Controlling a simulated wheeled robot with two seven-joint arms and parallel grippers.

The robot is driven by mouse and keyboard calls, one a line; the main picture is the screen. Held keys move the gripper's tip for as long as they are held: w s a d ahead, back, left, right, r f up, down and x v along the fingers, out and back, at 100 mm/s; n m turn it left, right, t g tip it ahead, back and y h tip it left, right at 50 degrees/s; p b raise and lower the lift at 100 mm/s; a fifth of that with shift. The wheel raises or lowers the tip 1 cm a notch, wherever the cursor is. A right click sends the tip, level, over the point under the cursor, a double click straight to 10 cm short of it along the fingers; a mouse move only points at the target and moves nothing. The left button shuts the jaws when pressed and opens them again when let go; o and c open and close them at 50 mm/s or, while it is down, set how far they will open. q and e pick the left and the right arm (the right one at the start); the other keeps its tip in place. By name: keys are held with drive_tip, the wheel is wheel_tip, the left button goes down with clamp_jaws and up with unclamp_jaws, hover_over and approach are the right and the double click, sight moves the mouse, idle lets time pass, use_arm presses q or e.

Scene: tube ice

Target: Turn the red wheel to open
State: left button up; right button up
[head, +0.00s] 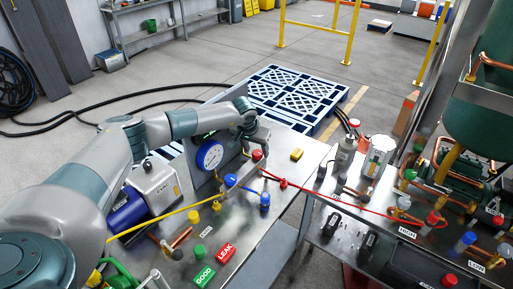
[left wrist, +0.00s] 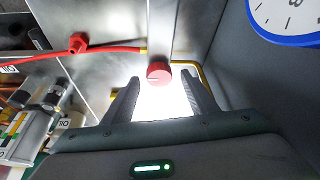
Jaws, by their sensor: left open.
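The red wheel (head: 257,155) is a small round knob on the manifold beside the blue-rimmed gauge (head: 210,155). In the left wrist view the red wheel (left wrist: 159,73) shows face on, between and slightly beyond the fingertips. My left gripper (head: 254,142) is right by the wheel in the head view. In the left wrist view its two fingers (left wrist: 160,84) stand apart, one on each side of the wheel, with visible gaps. Whether either finger touches it cannot be told. My right gripper is not in view.
A blue wheel (head: 230,180) sits near the red one. A red hose (head: 340,205) runs right across the gap between tables. A yellow box (head: 296,154) lies behind. Green and red signs (head: 205,276) lie at the front. A vacuum pump (head: 155,190) stands left, under my arm.

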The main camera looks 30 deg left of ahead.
use_arm(q)
drive_tip(key=shift+w+f, duration=0.15)
drive_tip(key=shift+f, duration=0.35)
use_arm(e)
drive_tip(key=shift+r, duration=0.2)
use_arm(q)
drive_tip(key=shift+c, duration=0.4)
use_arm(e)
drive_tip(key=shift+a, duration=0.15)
use_arm(q)
drive_tip(key=c, duration=1)
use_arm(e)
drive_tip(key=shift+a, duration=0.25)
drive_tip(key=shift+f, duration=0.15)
